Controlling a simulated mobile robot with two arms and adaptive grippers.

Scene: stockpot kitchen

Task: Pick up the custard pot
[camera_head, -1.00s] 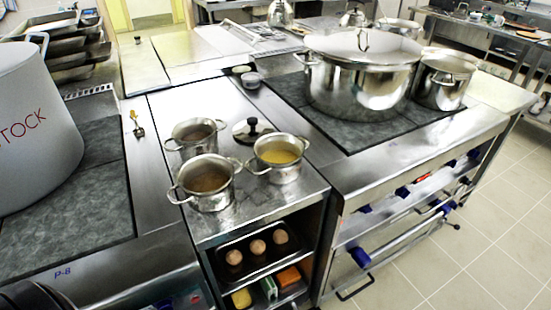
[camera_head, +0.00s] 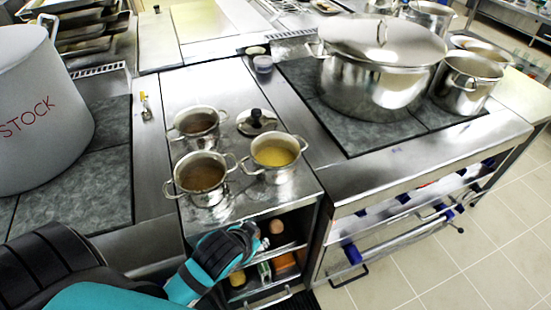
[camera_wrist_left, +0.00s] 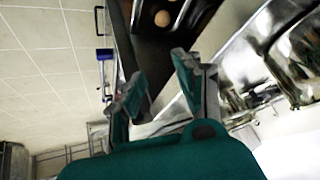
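The custard pot (camera_head: 274,172) is a small steel pot with two handles and yellow contents. It stands upright on the steel counter near its front edge, at the right of a group of small pots. My left gripper (camera_head: 257,236) is in front of and below the counter edge, apart from the custard pot. In the left wrist view the left gripper (camera_wrist_left: 158,82) has its fingers spread with nothing between them. A shiny pot is cut off at the right of that view; I cannot tell which one. My right gripper is not in view.
Two brown-filled pots (camera_head: 202,187) (camera_head: 197,131) and a black-knobbed lid (camera_head: 256,123) stand close by. Below is a shelf with eggs (camera_head: 276,226). A large lidded stockpot (camera_head: 372,85) stands right, a grey STOCK pot (camera_head: 38,115) left.

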